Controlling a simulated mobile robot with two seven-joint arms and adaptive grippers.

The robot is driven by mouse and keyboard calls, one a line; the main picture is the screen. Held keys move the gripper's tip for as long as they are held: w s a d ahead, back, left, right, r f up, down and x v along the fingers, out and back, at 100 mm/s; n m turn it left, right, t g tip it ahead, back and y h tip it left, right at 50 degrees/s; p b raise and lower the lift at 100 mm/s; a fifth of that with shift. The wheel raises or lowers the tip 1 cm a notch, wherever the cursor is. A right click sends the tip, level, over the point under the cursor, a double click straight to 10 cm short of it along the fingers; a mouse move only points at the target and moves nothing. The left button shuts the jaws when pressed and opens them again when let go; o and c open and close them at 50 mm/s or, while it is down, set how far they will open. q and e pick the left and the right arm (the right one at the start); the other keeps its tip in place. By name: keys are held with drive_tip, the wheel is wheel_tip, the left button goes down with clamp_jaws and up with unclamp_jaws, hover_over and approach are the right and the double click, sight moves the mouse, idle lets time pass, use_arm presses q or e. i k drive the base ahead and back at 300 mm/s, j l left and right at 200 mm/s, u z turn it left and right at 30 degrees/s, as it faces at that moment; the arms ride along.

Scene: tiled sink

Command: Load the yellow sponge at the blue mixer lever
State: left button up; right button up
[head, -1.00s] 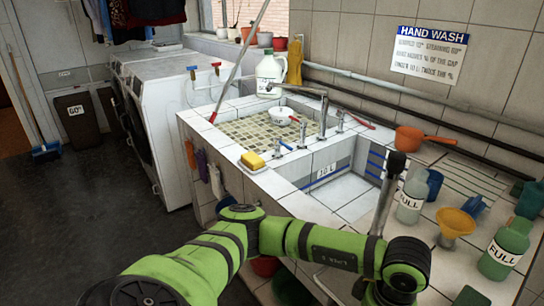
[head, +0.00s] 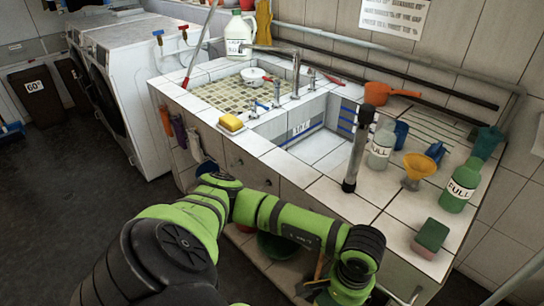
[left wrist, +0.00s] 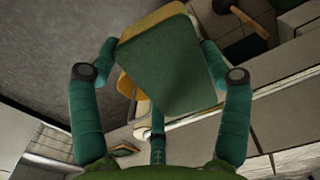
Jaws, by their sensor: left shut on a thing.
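My left gripper (left wrist: 160,85) shows its teal fingers in the left wrist view, shut on a block-shaped sponge (left wrist: 168,68) with a dark green face and a pale yellowish edge. Neither the gripper's fingers nor this held sponge can be made out in the head view, where my green arm crosses the lower middle. A yellow sponge (head: 231,123) lies on the sink's front left rim. The small blue lever (head: 262,105) is just behind and right of it, by the taps between the basins. My right gripper is in neither view.
A green and red sponge (head: 432,236) lies at the counter's front right. A yellow funnel (head: 416,169), a clear bottle (head: 381,146) and a green bottle (head: 461,187) stand behind it. A grey, dark-ended rod (head: 359,145) rises before the basin. An orange pan (head: 380,90) is at the back.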

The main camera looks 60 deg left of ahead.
sight(253, 101)
drive_tip(key=z, duration=1.65)
drive_tip(key=k+j+z, duration=0.1)
drive_tip(key=z, duration=0.35)
drive_tip(key=k+j+z, duration=0.1)
drive_tip(key=z, duration=0.35)
drive_tip(key=k+z, duration=0.1)
drive_tip(key=z, duration=0.35)
drive_tip(key=k+u, duration=0.15)
drive_tip(key=k, duration=0.55)
drive_tip(key=k+j+u, duration=0.15)
drive_tip(key=k, duration=0.5)
drive_tip(key=k+u, duration=0.1)
drive_tip(key=k, duration=1.35)
drive_tip(key=k+u, duration=0.25)
drive_tip(key=k, duration=0.3)
drive_tip(key=k+j+u, duration=0.25)
drive_tip(key=k, duration=0.3)
